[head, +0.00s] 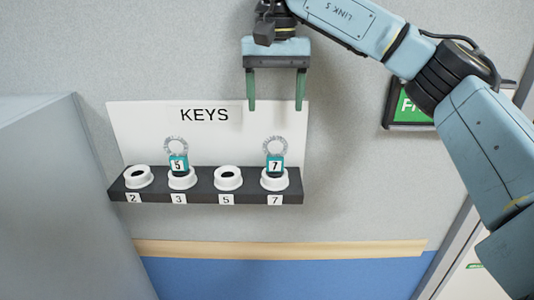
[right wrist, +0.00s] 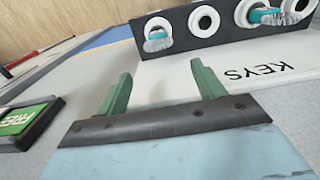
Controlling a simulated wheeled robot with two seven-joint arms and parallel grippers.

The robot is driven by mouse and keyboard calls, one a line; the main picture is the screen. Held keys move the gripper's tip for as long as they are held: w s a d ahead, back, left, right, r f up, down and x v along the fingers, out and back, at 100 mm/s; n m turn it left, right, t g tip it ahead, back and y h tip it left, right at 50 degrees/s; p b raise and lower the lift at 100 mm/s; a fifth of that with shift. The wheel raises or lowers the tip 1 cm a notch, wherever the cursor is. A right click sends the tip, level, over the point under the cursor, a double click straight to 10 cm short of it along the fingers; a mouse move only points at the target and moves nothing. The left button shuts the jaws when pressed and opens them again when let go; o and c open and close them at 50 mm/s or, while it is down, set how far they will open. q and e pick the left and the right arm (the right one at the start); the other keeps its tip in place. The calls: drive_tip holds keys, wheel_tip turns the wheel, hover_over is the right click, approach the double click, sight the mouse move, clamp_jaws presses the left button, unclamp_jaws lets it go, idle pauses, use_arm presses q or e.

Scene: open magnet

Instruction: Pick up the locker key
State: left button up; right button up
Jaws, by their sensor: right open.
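Two keys with teal tags and clear ring-shaped tops stand in white round holders on a dark rack (head: 215,197) below a white KEYS board (head: 150,135). The key tagged 5 (head: 179,164) stands in the holder labelled 3. The key tagged 7 (head: 275,164) stands in the holder labelled 7. Neither is marked as a locker key. My right gripper (head: 275,105) is open and empty, its green fingers pointing down above the key tagged 7 and apart from it. In the right wrist view, the two keys (right wrist: 158,38) (right wrist: 268,16) lie beyond the open fingers. My left gripper is not seen.
The holders labelled 2 (head: 138,177) and 5 (head: 227,178) are empty. A grey block-like surface (head: 60,190) stands left of the rack. A green sign (head: 410,111) is on the wall at right, behind my arm. A wooden strip (head: 280,249) runs below the rack.

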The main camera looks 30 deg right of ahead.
drive_tip(key=b, duration=0.2)
hover_over(275, 154)
drive_tip(key=f, duration=0.6)
drive_tip(key=shift+w+d+f, duration=0.25)
drive_tip(key=shift+w+d, duration=0.1)
drive_tip(key=shift+f, duration=0.35)
drive_tip(key=shift+w+f, duration=0.1)
drive_tip(key=shift+f, duration=0.05)
drive_tip(key=f, duration=0.3)
drive_tip(key=shift+s+a+f, duration=0.1)
drive_tip(key=shift+s+f, duration=0.1)
drive_tip(key=shift+f, duration=0.9)
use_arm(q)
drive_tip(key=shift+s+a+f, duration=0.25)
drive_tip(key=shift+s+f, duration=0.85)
use_arm(e)
drive_tip(key=shift+c, duration=0.5)
